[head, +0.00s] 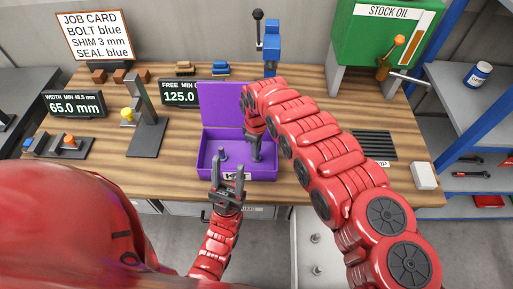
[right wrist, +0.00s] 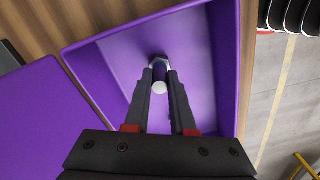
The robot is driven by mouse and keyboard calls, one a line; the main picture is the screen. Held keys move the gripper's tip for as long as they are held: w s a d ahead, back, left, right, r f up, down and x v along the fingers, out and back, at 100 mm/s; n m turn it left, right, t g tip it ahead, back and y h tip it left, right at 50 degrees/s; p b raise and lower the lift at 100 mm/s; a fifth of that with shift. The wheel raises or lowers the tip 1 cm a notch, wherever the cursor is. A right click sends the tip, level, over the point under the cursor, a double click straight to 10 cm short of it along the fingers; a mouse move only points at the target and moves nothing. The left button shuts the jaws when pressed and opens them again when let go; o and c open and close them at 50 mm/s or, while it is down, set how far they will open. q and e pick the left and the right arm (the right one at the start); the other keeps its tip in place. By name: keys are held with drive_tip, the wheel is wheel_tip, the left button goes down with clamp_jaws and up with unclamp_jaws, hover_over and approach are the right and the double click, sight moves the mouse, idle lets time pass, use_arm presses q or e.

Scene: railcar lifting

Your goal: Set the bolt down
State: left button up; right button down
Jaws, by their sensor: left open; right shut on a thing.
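The bolt (right wrist: 160,73) is between my right gripper's fingertips in the right wrist view, with a pale rounded end, a dark bluish-purple part and a silvery hex-like part. My right gripper (right wrist: 160,88) is shut on it, inside the open purple box (right wrist: 112,73). In the head view my right gripper (head: 257,150) reaches down into the right half of the purple box (head: 205,170); the bolt is hard to make out there. I cannot tell whether the bolt touches the box floor. My left gripper (head: 228,172) is open and empty at the box's front edge.
The box's lid (head: 222,105) stands open at the back. A grey stand (head: 148,120) is left of the box, a blue press-like device (head: 271,45) behind it. The green stock oil tank (head: 385,40) is back right.

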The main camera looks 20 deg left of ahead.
drive_tip(key=shift+f, duration=0.15)
drive_tip(key=c, duration=1.2)
unclamp_jaws()
drive_tip(key=shift+f, duration=0.1)
drive_tip(key=o, duration=0.4)
drive_tip(key=shift+o, duration=0.2)
drive_tip(key=shift+r, duration=0.25)
drive_tip(key=shift+r+b, duration=0.3)
drive_tip(key=shift+r, duration=0.15)
wheel_tip(320, 180, up, 11)
drive_tip(key=b, duration=0.3)
